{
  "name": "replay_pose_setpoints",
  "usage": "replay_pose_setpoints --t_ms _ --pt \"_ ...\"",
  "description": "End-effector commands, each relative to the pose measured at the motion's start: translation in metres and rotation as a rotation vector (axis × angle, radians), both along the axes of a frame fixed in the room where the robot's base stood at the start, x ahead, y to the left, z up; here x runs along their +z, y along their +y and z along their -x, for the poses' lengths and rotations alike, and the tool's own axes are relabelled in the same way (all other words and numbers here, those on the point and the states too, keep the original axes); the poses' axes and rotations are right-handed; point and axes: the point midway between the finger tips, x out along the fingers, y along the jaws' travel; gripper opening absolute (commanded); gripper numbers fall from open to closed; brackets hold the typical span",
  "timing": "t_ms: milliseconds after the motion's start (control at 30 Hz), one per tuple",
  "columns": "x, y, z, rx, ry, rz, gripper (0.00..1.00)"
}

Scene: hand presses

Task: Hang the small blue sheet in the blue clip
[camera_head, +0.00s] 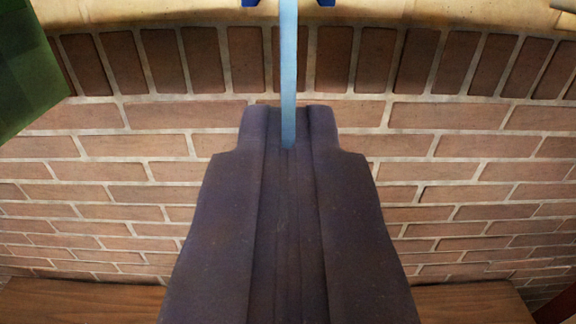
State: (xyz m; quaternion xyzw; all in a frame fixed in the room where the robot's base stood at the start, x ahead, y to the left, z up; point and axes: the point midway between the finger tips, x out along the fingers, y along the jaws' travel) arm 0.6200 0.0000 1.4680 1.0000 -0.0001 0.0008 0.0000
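My gripper (289,125) is dark and fills the lower middle of the view. It is shut on the small blue sheet (289,60), which I see nearly edge-on as a narrow pale blue strip. The sheet rises from the fingertips and runs out of the top of the picture. At the top edge two darker blue pieces, which look like the blue clip (326,2), show to the right and left of the sheet, with a gap on each side. The rest of the clip is cut off, so I cannot tell how far the sheet reaches into it.
A green checked sheet or cloth (25,70) hangs at the upper left. A brick wall (450,145) lies behind, with a pale ledge (170,10) across the top. A brown wooden surface (80,300) lies at the bottom. The space right of the gripper looks clear.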

Motion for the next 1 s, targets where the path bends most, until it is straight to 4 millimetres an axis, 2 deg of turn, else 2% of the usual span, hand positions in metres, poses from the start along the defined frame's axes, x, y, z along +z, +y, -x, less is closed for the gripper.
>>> replay_pose_setpoints --t_ms 367,833,900,967,1000 --pt "0.0112 0.0000 0.0000 0.000 0.000 0.000 0.00" --pt "0.0116 0.0000 0.0000 0.000 0.000 0.000 0.00" --pt "0.0116 0.0000 0.0000 0.000 0.000 0.000 0.18" --pt "0.0116 0.0000 0.0000 0.000 0.000 0.000 0.32" --pt "0.0116 0.0000 0.0000 0.000 0.000 0.000 0.32"
